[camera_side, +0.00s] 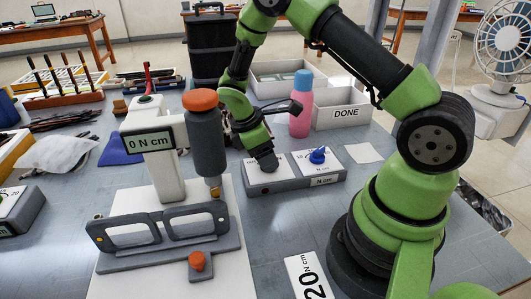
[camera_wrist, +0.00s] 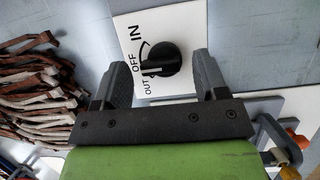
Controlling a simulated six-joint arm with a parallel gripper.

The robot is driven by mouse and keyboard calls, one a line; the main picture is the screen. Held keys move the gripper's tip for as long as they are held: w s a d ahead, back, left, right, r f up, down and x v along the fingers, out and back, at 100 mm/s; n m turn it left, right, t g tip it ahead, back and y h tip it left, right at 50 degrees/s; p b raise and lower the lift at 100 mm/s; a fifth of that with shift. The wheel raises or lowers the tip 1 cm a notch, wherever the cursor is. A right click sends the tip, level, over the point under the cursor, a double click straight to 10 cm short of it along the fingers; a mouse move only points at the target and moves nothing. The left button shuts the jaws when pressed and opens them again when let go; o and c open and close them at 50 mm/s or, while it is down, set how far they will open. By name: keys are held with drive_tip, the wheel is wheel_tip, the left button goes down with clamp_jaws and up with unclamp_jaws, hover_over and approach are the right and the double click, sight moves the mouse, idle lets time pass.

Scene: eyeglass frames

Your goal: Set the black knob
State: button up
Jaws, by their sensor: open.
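The black knob (camera_wrist: 162,59) sits on a white plate (camera_wrist: 185,25) marked IN, OFF and OUT in the wrist view. A pale line on the knob points left, roughly toward OFF. My gripper (camera_wrist: 159,66) is open, with one finger on each side of the knob.
A blue knob (camera_side: 317,156) is on the box's right plate. A pink bottle (camera_side: 301,112) and the DONE bin (camera_side: 342,112) stand behind. The orange-capped screwdriver (camera_side: 206,140) and eyeglass frames (camera_side: 165,229) are left. Brown strips (camera_wrist: 38,95) lie left in the wrist view.

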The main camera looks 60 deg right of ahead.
drive_tip(key=shift+f, duration=0.1)
drive_tip(key=c, duration=0.9)
drive_tip(key=m, duration=0.2)
drive_tip(key=m+g+y, duration=0.1)
drive_tip(key=m, duration=0.1)
drive_tip(key=shift+d+m+y, duration=0.2)
drive_tip(key=shift+m+y, duration=0.1)
drive_tip(key=shift+m, duration=0.1)
drive_tip(key=m+y, duration=0.1)
drive_tip(key=m, duration=0.1)
drive_tip(key=m+y, duration=0.1)
drive_tip(key=m, duration=0.2)
drive_tip(key=shift+s+d, duration=0.1)
drive_tip(key=o, duration=0.9)
